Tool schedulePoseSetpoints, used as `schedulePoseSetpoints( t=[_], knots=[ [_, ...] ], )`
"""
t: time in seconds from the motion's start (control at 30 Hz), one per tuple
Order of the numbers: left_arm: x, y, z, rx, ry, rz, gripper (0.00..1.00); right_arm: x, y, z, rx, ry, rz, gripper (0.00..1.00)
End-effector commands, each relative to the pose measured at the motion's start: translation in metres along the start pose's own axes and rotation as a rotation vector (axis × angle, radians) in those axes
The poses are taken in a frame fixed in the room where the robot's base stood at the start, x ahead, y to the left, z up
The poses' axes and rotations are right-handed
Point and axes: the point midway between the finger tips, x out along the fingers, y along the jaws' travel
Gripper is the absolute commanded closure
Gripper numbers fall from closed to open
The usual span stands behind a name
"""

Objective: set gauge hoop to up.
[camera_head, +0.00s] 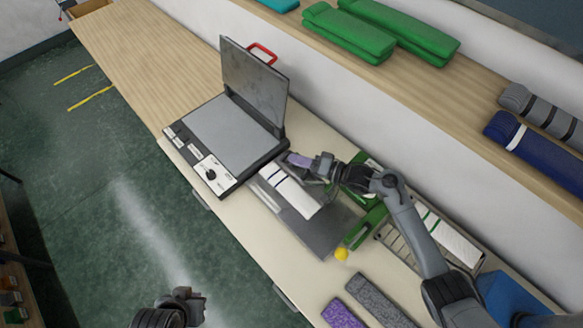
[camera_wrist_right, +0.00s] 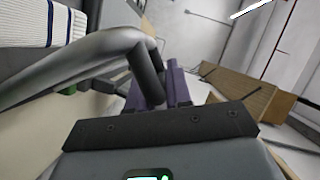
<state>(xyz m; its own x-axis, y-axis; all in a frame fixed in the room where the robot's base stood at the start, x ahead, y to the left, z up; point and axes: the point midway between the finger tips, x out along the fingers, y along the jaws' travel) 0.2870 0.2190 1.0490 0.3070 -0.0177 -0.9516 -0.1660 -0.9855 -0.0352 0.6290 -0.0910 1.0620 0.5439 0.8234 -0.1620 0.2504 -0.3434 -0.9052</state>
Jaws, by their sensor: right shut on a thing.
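In the head view my right gripper (camera_head: 303,161) reaches in from the right, with its purple tips beside the open press's right edge. In the right wrist view, a grey curved bar, which I take as the gauge hoop (camera_wrist_right: 75,72), ends in a dark cylindrical grip (camera_wrist_right: 147,75). The grip is at the purple fingers, and the gripper is shut on it. The arm hides most of the hoop in the head view. A white cloth with blue stripes (camera_head: 289,192) lies on a grey plate (camera_head: 325,237) below the gripper. My left gripper (camera_head: 193,302) hangs over the floor; its jaws are unclear.
The press (camera_head: 225,125) stands with its lid (camera_head: 254,82) raised. A green arm with a yellow knob (camera_head: 341,254) stands right of the plate. A tray with white cloth (camera_head: 448,235) and purple and grey knit pieces (camera_head: 378,299) lie farther right. A shelf holds rolled fabrics (camera_head: 350,32).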

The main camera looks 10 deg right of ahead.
Motion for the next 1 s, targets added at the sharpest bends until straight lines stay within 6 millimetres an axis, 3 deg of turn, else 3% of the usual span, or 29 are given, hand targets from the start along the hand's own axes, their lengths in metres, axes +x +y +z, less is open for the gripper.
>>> schedulePoseSetpoints(
  t=[0.3, 0.83, 0.87, 1.0],
  knots=[
    [0.004, 0.002, 0.001, -0.008, 0.001, 0.006, 1.00, -0.010, 0.003, -0.025, 0.129, 0.001, -0.057, 1.00],
    [0.005, -0.001, 0.002, 0.003, -0.001, -0.002, 1.00, -0.012, 0.003, -0.030, 0.157, 0.001, -0.069, 1.00],
    [0.005, -0.001, 0.002, 0.004, -0.001, -0.003, 1.00, -0.012, 0.003, -0.030, 0.157, 0.001, -0.069, 0.80],
    [0.005, -0.001, 0.002, 0.005, -0.001, -0.004, 1.00, -0.012, 0.003, -0.030, 0.157, 0.001, -0.068, 0.60]
  ],
)
